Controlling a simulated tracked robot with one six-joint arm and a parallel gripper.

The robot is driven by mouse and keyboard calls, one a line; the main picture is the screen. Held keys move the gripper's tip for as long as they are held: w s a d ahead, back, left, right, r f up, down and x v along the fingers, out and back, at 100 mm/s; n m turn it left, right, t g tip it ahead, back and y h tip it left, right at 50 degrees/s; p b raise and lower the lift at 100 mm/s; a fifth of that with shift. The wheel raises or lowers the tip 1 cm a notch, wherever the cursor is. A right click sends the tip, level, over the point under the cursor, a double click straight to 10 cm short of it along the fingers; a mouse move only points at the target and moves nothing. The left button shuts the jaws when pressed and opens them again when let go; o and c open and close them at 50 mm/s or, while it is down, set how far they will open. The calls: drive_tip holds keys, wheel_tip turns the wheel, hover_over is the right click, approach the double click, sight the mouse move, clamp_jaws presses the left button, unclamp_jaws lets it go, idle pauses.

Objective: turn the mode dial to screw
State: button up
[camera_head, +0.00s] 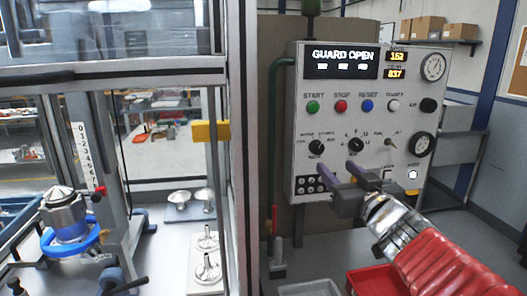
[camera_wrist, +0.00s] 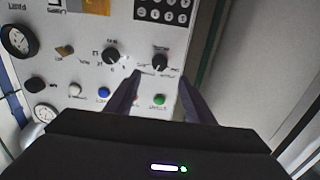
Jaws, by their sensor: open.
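In the wrist view the dial (camera_wrist: 160,61) lies between and slightly beyond the two open fingertips (camera_wrist: 159,72). Whether a finger touches the panel cannot be told.
A second dial (camera_head: 356,145) and a small switch (camera_head: 390,142) sit to the right. Above are green (camera_head: 312,107), red, blue and white buttons. The lit display (camera_head: 341,57) reads GUARD OPEN. A machine frame post (camera_head: 240,150) stands left; a red tray (camera_head: 372,279) lies below.

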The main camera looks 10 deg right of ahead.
sight(319, 150)
drive_tip(key=shift+w, duration=5.55)
drive_tip(key=shift+c, duration=0.2)
drive_tip(key=c, duration=0.9)
drive_tip(key=shift+d, duration=0.25)
drive_tip(key=shift+c, duration=0.4)
drive_tip(key=shift+a, duration=0.15)
